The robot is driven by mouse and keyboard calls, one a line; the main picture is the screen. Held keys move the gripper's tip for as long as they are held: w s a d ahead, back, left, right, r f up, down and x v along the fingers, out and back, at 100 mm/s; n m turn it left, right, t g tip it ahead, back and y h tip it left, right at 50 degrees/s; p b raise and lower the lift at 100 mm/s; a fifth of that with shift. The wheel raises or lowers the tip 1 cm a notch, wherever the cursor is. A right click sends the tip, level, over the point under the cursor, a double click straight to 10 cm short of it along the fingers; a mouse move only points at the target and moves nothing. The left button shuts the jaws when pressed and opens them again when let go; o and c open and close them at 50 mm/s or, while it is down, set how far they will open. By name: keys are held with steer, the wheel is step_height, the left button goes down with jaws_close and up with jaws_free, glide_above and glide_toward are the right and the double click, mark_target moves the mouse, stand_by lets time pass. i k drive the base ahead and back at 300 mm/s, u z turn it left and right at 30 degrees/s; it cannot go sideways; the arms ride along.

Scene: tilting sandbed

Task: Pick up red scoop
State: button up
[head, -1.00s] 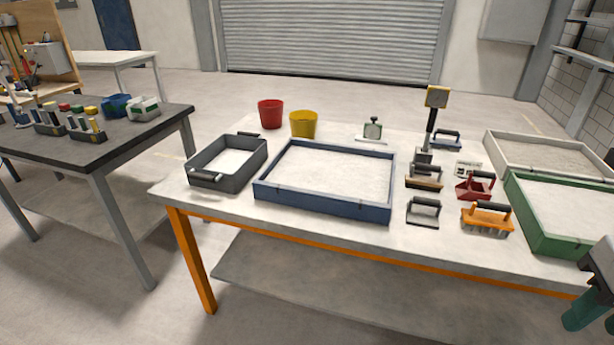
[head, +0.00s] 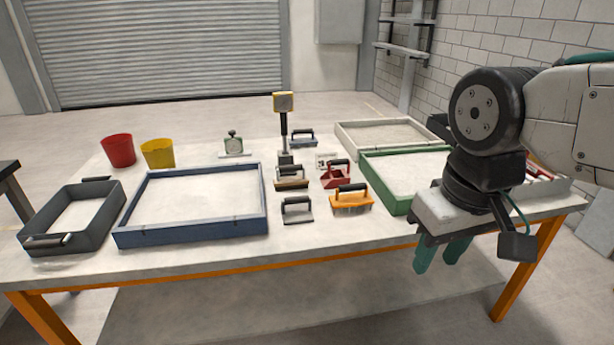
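The red scoop (head: 336,176) rests on the table, with a dark handle across its top. It sits in the cluster of hand tools, left of the green-framed sand tray (head: 384,182) and behind the orange rake-like tool (head: 351,199). My gripper (head: 443,255) hangs at the right, in front of the table's front edge, with its teal fingers pointing down. A gap shows between the fingers and nothing is seen between them. It is apart from the scoop, to its right and nearer to me.
A grey-handled tool (head: 297,210) and a wooden-based float (head: 291,182) stand left of the scoop. A yellow-headed post (head: 283,115) rises behind them. A blue-framed sand tray (head: 193,233), a dark tray (head: 70,238), a red bucket (head: 118,150) and a yellow bucket (head: 157,153) fill the left.

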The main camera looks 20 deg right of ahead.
mark_target(336, 172)
steer(key=u, duration=0.3)
steer(key=i, duration=1.2)
steer(key=z, duration=0.45)
